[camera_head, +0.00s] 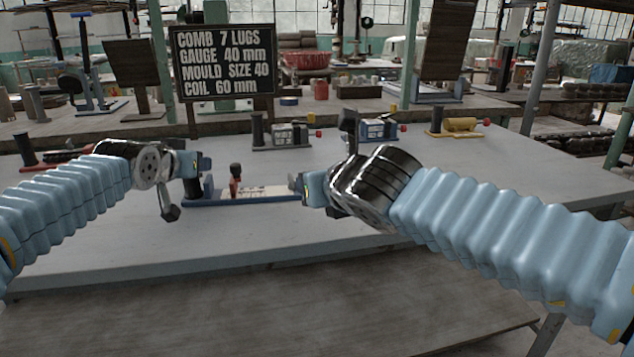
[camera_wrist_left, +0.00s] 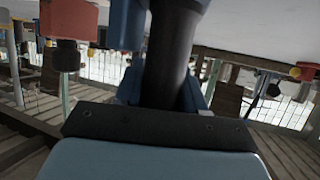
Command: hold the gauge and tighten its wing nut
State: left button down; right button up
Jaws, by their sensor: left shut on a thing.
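The gauge (camera_head: 262,197) lies on the pale bench in the head view, a long blue base with a whitish scale strip. A small upright part with a dark top and red body (camera_head: 235,181) stands on it; I cannot make out the wings of a nut. My left gripper (camera_head: 203,166) is at the gauge's left end, shut on its black upright handle. In the left wrist view the dark handle (camera_wrist_left: 171,60) runs between the blue fingers. My right gripper (camera_head: 297,187) is beside the gauge's right end; its finger gap is not clear, nor whether it touches.
A dark sign (camera_head: 223,62) reads comb 7 lugs, gauge 40 mm, mould size 40, coil 60 mm. Behind stand a grey device (camera_head: 290,135), a blue one (camera_head: 378,130) and a yellow one (camera_head: 460,125). The bench front and right are clear.

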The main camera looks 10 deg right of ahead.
pick_arm(q)
jog(key=shift+f, duration=0.2)
jog(key=c, duration=0.8)
grip_release()
jog(key=shift+o, duration=1.1)
jog(key=shift+r, duration=0.1)
